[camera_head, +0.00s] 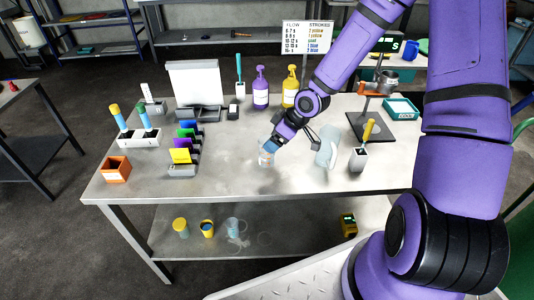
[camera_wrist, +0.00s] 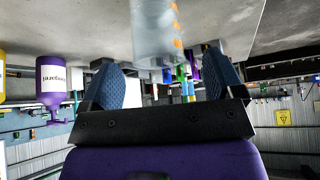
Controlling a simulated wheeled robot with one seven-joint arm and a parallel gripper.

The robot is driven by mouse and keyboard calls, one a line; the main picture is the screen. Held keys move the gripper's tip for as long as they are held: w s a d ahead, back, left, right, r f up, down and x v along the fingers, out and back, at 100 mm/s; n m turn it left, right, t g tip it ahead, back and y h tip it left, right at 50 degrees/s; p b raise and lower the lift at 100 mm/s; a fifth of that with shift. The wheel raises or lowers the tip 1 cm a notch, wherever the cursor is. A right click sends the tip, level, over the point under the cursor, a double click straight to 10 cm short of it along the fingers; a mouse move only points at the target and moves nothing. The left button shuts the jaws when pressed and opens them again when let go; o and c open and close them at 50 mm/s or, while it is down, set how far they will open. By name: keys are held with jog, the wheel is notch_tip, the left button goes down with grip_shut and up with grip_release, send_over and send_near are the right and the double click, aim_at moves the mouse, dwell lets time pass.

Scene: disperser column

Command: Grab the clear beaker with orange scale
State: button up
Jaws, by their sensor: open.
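The clear beaker with orange scale (camera_head: 265,160) stands on the metal table, just below my gripper (camera_head: 270,146). In the wrist view the beaker (camera_wrist: 155,28) shows its orange marks along one side, ahead of and between the two blue finger pads of my gripper (camera_wrist: 160,66). My gripper is open, with a gap on both sides of the beaker. The gripper partly hides the beaker's top in the head view.
A larger clear vessel (camera_head: 327,148) stands close to the right of my gripper. A row of coloured plates in a rack (camera_head: 182,168) is to the left. Purple (camera_head: 261,90) and yellow (camera_head: 290,88) bottles stand behind. The table's front middle is clear.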

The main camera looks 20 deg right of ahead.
jog(key=shift+x, duration=2.95)
jog(key=shift+w+d, duration=0.1)
jog(key=shift+d, duration=0.05)
jog(key=c, duration=1.1)
